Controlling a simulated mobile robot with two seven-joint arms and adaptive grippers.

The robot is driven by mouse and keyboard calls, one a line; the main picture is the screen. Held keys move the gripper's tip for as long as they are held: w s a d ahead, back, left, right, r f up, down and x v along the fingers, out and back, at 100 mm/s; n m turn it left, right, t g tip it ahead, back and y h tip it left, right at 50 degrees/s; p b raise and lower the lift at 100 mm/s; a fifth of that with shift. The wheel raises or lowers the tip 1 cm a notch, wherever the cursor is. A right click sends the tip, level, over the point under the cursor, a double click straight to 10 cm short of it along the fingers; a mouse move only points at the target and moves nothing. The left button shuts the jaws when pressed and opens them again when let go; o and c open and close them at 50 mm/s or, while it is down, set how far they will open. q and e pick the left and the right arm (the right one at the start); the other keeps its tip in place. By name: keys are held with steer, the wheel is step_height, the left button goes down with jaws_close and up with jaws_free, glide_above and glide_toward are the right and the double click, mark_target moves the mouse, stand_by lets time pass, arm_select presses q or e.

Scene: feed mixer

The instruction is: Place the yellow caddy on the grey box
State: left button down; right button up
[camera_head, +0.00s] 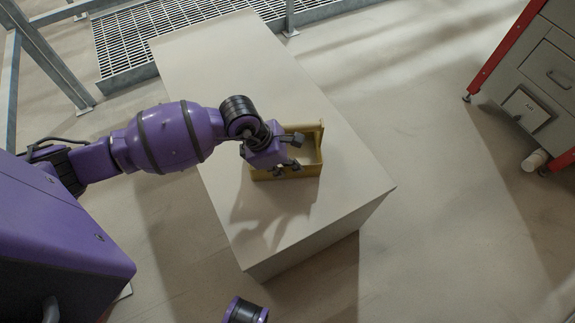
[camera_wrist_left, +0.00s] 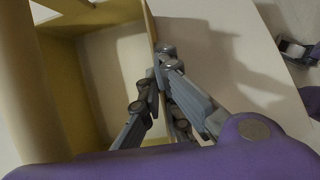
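The yellow caddy (camera_head: 322,150) is an open-topped tray with a raised end; it is at the grey box's top (camera_head: 345,190), near its right edge. I see no clear gap beneath it. In the left wrist view the caddy (camera_wrist_left: 70,90) fills the left half, with its hollow inside showing. My left gripper (camera_head: 297,154) is over the caddy's near part.
A metal grating (camera_head: 170,35) with rails lies behind the box. A grey cabinet with red edges (camera_head: 530,75) stands at the upper right. The box top behind the caddy is clear, and so is the floor to the right.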

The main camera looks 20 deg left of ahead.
arm_select(q)
steer(key=shift+r, duration=0.1)
steer(key=c, duration=2.4)
jaws_free()
steer(key=shift+c, duration=0.2)
steer(key=o, duration=0.5)
steer(key=shift+c, duration=0.2)
